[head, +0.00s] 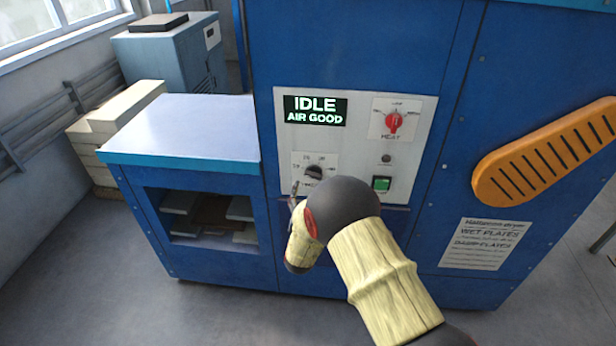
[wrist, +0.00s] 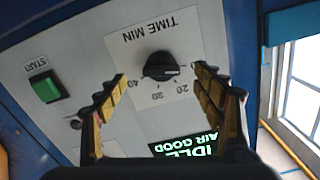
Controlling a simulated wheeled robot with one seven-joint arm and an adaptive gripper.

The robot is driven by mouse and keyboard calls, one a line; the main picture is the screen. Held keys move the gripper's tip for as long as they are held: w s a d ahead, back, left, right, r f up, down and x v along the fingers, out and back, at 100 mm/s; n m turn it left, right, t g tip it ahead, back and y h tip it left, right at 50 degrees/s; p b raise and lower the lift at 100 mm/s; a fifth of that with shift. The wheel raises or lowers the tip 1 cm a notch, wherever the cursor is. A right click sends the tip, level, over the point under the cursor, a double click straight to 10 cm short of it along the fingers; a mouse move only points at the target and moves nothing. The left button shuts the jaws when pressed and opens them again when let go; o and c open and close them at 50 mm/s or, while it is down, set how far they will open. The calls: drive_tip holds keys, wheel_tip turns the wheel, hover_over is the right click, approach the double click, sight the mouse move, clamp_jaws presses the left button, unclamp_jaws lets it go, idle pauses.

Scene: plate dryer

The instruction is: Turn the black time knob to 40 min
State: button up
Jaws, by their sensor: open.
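The black time knob (head: 314,172) is on the pale control panel, left of the green button. In the wrist view the knob (wrist: 158,66) shows upside down under the words TIME MIN, with 40 to its lower left. Its pale mark appears to face right there, away from the 40; the exact number is hard to read. My gripper (wrist: 160,76) is open, its two fingers apart on either side of the knob in that view, and holds nothing. In the head view my gripper (head: 295,190) is mostly hidden behind my arm, just below and left of the knob.
The display (head: 315,110) reads IDLE, AIR GOOD. A red heat knob (head: 393,122) and a green start button (head: 381,184) are to the right on the panel. An orange slotted handle (head: 545,152) sticks out further right. A low counter (head: 182,128) stands left.

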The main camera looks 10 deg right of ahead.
sight(312, 178)
drive_tip(key=x, duration=0.8)
drive_tip(key=shift+r+b, duration=0.3)
drive_tip(key=shift+b, duration=0.05)
drive_tip(key=shift+s, duration=0.1)
drive_tip(key=shift+c, duration=1.2)
drive_tip(key=c, duration=0.9)
